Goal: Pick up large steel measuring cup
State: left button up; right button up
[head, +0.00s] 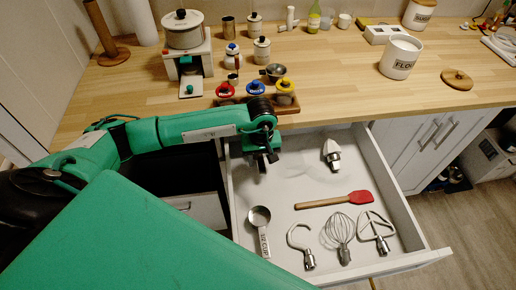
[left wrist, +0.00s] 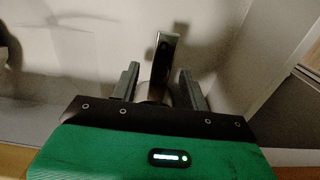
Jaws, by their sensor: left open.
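A steel measuring cup (head: 259,215) with a long marked handle lies at the left of the open drawer in the head view. My left gripper (head: 264,161) hangs over the back left of the drawer, behind that cup and apart from it. In the left wrist view my left gripper (left wrist: 162,88) is open. A narrow upright steel piece (left wrist: 162,60) stands between its fingers, like a handle. Its lower part is hidden behind the gripper body. I cannot tell whether it is the measuring cup. My right gripper is out of view.
The open drawer (head: 302,176) also holds a red spatula (head: 349,199), a whisk (head: 340,231), a hook (head: 300,241), a flat beater (head: 376,229) and a white-and-steel attachment (head: 331,153). A small steel pan (head: 275,71) and several jars stand on the wooden counter (head: 340,85) behind.

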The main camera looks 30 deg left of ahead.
pick_arm(q)
jog(key=shift+f, duration=0.9)
jog(key=shift+c, duration=0.4)
grip_shut()
jog(key=shift+r, duration=0.15)
